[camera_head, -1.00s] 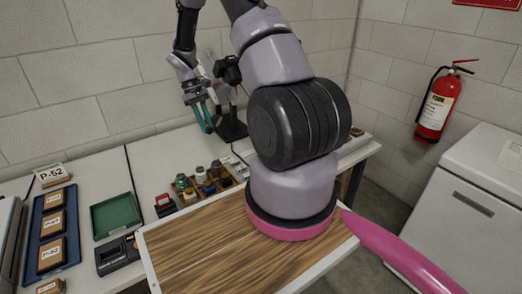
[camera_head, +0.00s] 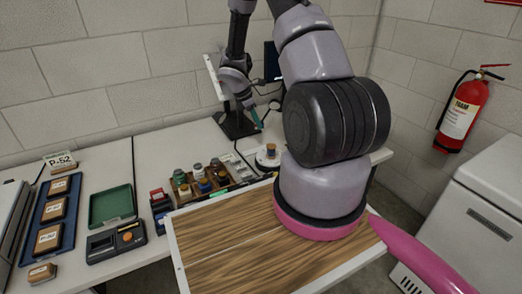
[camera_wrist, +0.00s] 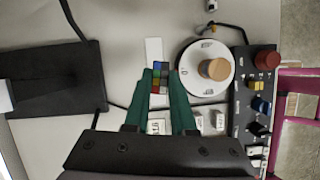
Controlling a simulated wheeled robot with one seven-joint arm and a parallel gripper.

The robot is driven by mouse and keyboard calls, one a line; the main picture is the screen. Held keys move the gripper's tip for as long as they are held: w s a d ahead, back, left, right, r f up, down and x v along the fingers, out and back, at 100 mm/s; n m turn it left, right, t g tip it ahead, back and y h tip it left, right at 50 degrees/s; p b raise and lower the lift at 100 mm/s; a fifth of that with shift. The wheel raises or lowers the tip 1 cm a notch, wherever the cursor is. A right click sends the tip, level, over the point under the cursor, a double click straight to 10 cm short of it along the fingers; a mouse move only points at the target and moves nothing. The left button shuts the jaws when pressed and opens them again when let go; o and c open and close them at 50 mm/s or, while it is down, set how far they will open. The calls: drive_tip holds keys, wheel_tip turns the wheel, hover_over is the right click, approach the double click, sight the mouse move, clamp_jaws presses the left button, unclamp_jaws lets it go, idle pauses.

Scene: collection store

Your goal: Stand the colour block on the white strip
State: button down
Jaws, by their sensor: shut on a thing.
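The colour block (camera_wrist: 160,76), a small piece with a grid of coloured squares, is between the green fingertips of my gripper (camera_wrist: 161,88) in the wrist view. My gripper is shut on it. The white strip (camera_wrist: 153,48) lies on the table just beyond the block, which covers its near part. I cannot tell whether the block touches the strip. In the head view my gripper (camera_head: 257,119) is over the back table, between a dark stand and the round white turntable; the block and strip cannot be made out there.
The white turntable (camera_wrist: 190,72) with a tan cylinder (camera_wrist: 215,69) is close right of the fingers. A control box with coloured knobs (camera_wrist: 262,85) is farther right. Small white blocks (camera_wrist: 196,122) lie nearby. A black stand base (camera_wrist: 60,78) is at left. A bottle rack (camera_head: 208,183) is nearer.

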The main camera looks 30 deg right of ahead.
sight(260, 149)
drive_tip(key=shift+f+n, duration=0.25)
drive_tip(key=shift+n, duration=0.45)
drive_tip(key=shift+w+d+f+t, duration=0.1)
drive_tip(key=shift+f+t, duration=0.2)
drive_tip(key=shift+n, duration=0.3)
wheel_tip(260, 149, down, 10)
drive_tip(key=shift+r, duration=0.2)
drive_tip(key=c, duration=0.8)
unclamp_jaws()
drive_tip(key=shift+f, duration=0.1)
drive_tip(key=shift+o, duration=0.2)
